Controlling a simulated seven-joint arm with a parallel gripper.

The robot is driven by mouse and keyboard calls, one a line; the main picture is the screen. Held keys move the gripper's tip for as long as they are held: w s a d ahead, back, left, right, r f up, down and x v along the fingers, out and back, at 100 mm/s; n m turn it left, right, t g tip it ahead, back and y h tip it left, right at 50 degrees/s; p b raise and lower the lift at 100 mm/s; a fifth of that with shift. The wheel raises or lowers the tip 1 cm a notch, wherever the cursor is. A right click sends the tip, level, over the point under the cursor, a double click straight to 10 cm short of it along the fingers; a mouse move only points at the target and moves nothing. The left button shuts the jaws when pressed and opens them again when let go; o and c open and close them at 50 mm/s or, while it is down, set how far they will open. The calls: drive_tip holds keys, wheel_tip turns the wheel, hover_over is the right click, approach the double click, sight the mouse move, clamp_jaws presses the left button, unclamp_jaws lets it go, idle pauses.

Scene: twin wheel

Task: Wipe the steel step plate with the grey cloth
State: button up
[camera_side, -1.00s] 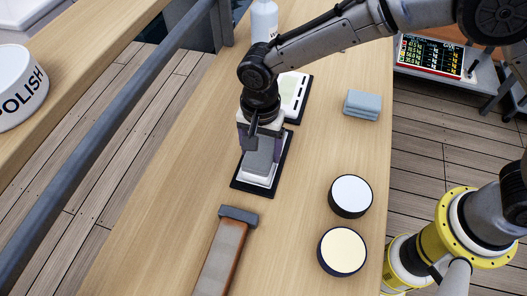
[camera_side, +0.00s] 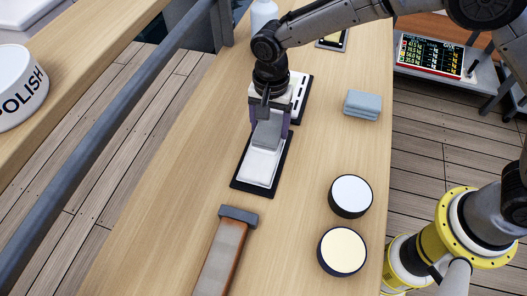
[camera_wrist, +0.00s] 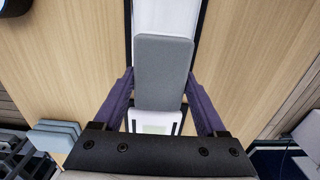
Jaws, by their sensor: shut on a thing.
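My gripper (camera_side: 268,132) is shut on the grey cloth (camera_side: 265,138), a flat rounded grey pad. In the wrist view the cloth (camera_wrist: 163,65) sits between the purple fingers of my gripper (camera_wrist: 160,85). The pale, smooth plate that I take for the steel step plate (camera_side: 260,168) lies in a black frame on the bench. The cloth is over its far end and hides that part; I cannot tell whether they touch. The near part of the plate is bare. In the wrist view a strip of the plate (camera_wrist: 163,18) shows beyond the cloth.
A slotted white panel in a black frame (camera_side: 298,92) lies just beyond the plate. A folded blue-grey stack (camera_side: 362,104) lies to the right. Two round tubs (camera_side: 350,196) (camera_side: 342,250) stand at lower right. A brown-edged bar (camera_side: 222,258) lies nearer. Bench left of the plate is clear.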

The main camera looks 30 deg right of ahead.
drive_tip(key=shift+w+d+f, duration=0.1)
drive_tip(key=shift+w+d, duration=0.9)
drive_tip(key=shift+d, duration=0.1)
drive_tip(key=shift+s+a, duration=1.75)
drive_tip(key=shift+s, duration=0.05)
drive_tip(key=shift+s+a, duration=1.65)
drive_tip(key=shift+s, duration=0.05)
drive_tip(key=shift+s+a, duration=1.65)
drive_tip(key=shift+a, duration=0.05)
